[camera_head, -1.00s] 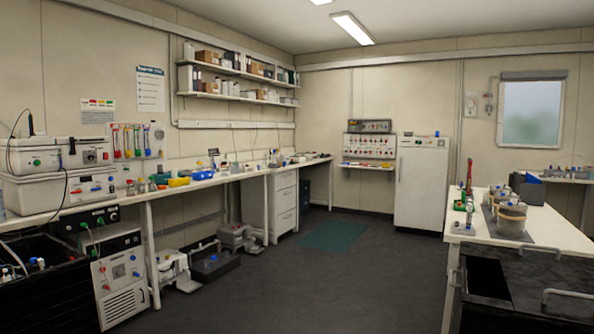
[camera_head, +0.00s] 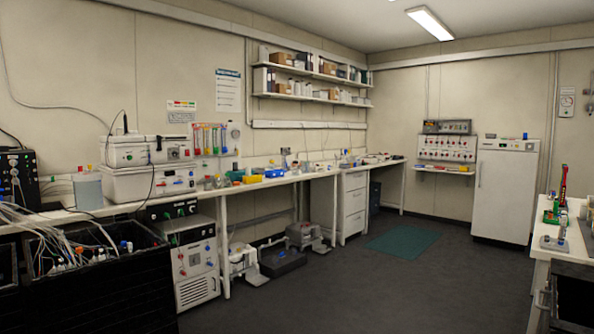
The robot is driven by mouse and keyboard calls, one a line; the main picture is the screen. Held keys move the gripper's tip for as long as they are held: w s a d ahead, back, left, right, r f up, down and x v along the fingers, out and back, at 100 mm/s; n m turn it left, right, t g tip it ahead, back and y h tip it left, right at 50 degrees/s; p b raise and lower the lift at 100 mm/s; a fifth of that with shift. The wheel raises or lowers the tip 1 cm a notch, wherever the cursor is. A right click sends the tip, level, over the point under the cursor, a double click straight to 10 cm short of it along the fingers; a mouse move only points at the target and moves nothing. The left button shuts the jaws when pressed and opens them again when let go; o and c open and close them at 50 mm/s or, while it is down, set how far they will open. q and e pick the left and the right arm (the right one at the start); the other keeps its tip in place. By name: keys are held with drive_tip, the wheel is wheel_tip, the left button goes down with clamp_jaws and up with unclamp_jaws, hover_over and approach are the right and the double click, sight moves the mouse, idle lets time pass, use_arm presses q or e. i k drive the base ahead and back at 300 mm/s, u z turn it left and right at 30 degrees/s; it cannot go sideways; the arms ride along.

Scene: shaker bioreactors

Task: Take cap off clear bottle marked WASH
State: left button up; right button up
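I cannot make out a clear bottle marked WASH; any labels are too small to read from here. Several small bottles and vessels (camera_head: 212,182) stand on the long left bench (camera_head: 240,188), some with coloured tops, too far off to tell apart. Neither of my grippers shows in the head view.
Stacked white shaker units (camera_head: 150,168) stand on the left bench. A black tub with many tubes (camera_head: 75,250) is at the near left. The right bench (camera_head: 545,262) edges in at the right. The dark floor (camera_head: 370,290) between is clear, with a green mat (camera_head: 403,242) further back.

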sight(295, 167)
drive_tip(key=z, duration=0.4)
drive_tip(key=i, duration=2)
drive_tip(key=z, duration=0.55)
drive_tip(key=i, duration=5.5)
drive_tip(key=u, duration=1.15)
drive_tip(key=i, duration=1.75)
drive_tip(key=u, duration=1.2)
